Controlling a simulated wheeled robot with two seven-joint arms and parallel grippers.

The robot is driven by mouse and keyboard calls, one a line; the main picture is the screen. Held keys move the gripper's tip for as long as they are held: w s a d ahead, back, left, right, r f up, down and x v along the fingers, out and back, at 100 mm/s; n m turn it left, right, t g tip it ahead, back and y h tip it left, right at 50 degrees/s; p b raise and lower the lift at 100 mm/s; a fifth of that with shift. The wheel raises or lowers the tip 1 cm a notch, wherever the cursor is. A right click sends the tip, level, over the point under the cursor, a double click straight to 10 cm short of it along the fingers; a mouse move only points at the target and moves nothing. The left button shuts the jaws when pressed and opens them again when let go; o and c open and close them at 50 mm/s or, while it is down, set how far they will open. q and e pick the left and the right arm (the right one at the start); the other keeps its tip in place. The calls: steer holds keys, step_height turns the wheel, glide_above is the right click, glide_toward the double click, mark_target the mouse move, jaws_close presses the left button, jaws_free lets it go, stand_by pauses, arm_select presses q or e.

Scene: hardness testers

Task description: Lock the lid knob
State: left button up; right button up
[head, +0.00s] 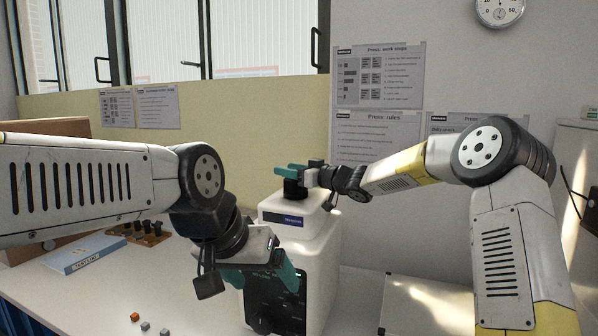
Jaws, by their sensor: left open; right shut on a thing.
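The white machine (325,262) stands on the white table with a dark front panel. A black lid knob (293,188) sits on its top. My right gripper (290,172), with green fingers, reaches in from the right and is shut on the knob; the fingers cover part of it. My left gripper (272,283) is open in front of the machine's front panel, lower down, and hides part of the panel. I cannot tell whether it touches the panel.
A blue and white book (84,254) and a wooden rack with black pieces (146,234) lie at the left. Several small cubes (145,326) lie on the table at the front. A pale flat case or panel (425,303) is at the right of the machine.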

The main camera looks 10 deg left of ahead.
stand_by(0.3)
steer(key=o, duration=1.4)
steer(key=v, duration=0.7)
steer(key=shift+s+d, duration=0.25)
steer(key=shift+d, duration=0.1)
steer(key=shift+d+r, duration=0.1)
